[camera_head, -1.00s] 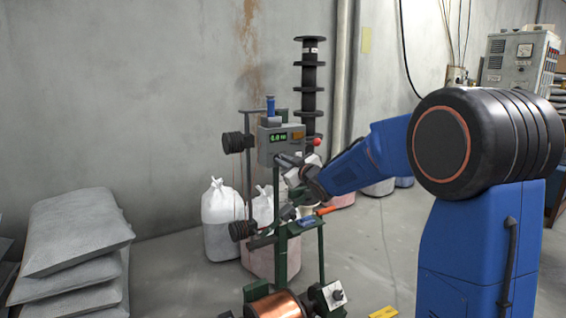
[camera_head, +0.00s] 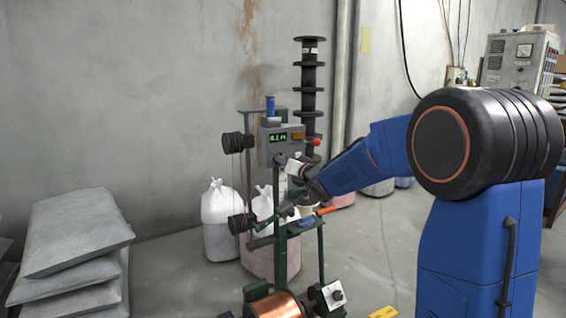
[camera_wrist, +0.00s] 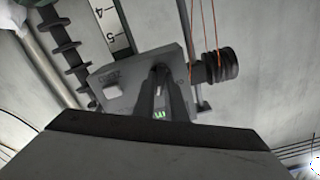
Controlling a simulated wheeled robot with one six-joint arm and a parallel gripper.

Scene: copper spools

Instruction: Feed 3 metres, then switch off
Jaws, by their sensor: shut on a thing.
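The grey counter box (camera_head: 268,154) stands on the green machine frame, with a lit green display (camera_head: 278,137) reading about 0.1. A red knob (camera_head: 316,142) sticks out on its right. My gripper (camera_head: 281,160) is at the box's front face, just below the display. In the wrist view my two dark fingers (camera_wrist: 160,80) are close together against the box (camera_wrist: 120,80), shut on a small part there that they hide. Below, a copper spool (camera_head: 276,305) sits at the machine's foot. Thin copper wire (camera_wrist: 215,22) runs over a black pulley (camera_wrist: 222,66).
Grey sacks (camera_head: 75,245) are stacked at the left. White bags (camera_head: 220,205) stand behind the machine. A column of black discs (camera_head: 311,80) rises behind it. An orange handle (camera_head: 326,211) and a control box with a knob (camera_head: 335,296) are lower on the machine. Open floor lies left of it.

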